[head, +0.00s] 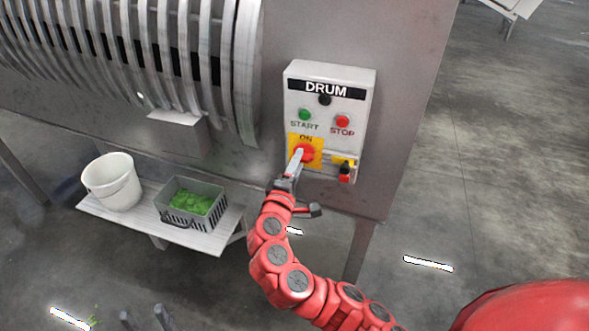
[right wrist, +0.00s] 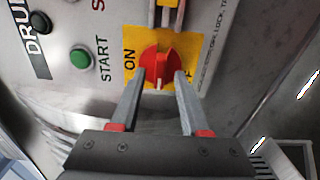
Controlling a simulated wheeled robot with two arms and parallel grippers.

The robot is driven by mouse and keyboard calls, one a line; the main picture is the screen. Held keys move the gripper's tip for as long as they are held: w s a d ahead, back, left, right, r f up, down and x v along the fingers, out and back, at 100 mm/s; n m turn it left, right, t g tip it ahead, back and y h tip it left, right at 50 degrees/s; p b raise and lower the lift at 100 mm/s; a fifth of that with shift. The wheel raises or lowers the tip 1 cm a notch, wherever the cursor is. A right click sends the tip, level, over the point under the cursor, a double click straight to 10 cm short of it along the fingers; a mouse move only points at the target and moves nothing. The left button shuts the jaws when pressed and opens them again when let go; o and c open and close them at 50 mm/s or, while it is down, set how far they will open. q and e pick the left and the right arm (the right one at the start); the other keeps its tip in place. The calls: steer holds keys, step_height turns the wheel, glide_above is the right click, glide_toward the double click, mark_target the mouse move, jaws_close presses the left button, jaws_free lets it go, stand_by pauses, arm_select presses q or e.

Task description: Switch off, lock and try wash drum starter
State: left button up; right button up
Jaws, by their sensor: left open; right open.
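The grey DRUM starter box (head: 357,78) is on the machine's side panel. Its red rotary switch (right wrist: 158,62) sits on a yellow plate (right wrist: 133,38) marked ON; the other label is mostly hidden. A white mark on the knob points toward the bottom of the right wrist view; which setting it shows I cannot tell. My right gripper (right wrist: 160,82) is open, its fingers on either side of the knob; contact is unclear. The green START (head: 305,114) and red STOP (head: 342,121) buttons are above. A small black and red item (head: 345,172), perhaps the padlock, is right of the switch. My left gripper (head: 145,318) is open, low in the head view.
The ribbed drum (head: 150,60) is left of the box. Below it, a shelf (head: 150,222) bears a white bucket (head: 113,185) and a grey crate (head: 178,218) of greens. The floor at right is clear. A crate edge (right wrist: 285,150) shows in the right wrist view.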

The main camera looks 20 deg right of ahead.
steer(key=b+v, duration=0.4)
steer(key=v, duration=1.3)
steer(key=shift+a, duration=0.2)
steer(key=shift+s, duration=0.1)
